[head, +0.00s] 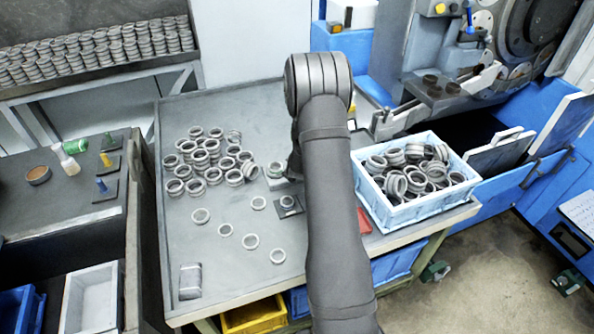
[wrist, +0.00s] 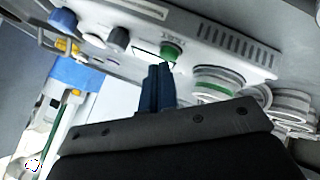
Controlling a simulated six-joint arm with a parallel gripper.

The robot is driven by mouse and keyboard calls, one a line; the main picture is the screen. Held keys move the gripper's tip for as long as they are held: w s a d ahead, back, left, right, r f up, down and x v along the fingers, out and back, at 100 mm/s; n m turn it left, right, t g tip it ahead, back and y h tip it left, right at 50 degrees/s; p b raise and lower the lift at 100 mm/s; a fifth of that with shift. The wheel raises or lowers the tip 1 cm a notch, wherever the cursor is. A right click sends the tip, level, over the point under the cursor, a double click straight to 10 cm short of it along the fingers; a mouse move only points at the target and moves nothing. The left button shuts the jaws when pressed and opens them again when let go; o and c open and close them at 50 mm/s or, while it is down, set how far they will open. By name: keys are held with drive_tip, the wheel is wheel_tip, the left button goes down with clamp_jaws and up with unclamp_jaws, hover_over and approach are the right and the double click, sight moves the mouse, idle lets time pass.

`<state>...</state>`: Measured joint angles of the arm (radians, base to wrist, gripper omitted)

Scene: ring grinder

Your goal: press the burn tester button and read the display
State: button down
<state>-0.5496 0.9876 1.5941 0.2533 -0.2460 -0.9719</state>
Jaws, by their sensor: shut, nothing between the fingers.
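In the wrist view, the burn tester (wrist: 205,48) is a pale grey box with dark and blue knobs, a slotted vent and a green button (wrist: 172,50). My gripper (wrist: 159,70) is shut and empty, its dark blue fingertips right at the green button. I cannot tell whether they touch it. A pale strip with dark marks (wrist: 140,7) is at the picture's top edge. I cannot read it or tell whether it is the display. In the head view, my arm hides the gripper and most of the area around it.
Several metal rings (head: 207,155) lie loose and stacked on the grey table (head: 225,285). Rings also stand beside the tester in the wrist view (wrist: 218,82). A blue-white crate (head: 405,212) of rings is right of my arm. The table's front left is mostly clear.

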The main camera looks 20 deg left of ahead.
drive_tip(key=shift+f, duration=0.4)
idle(0.5)
drive_tip(key=shift+r, duration=3.45)
drive_tip(key=shift+f, duration=0.1)
drive_tip(key=shift+r, duration=1.95)
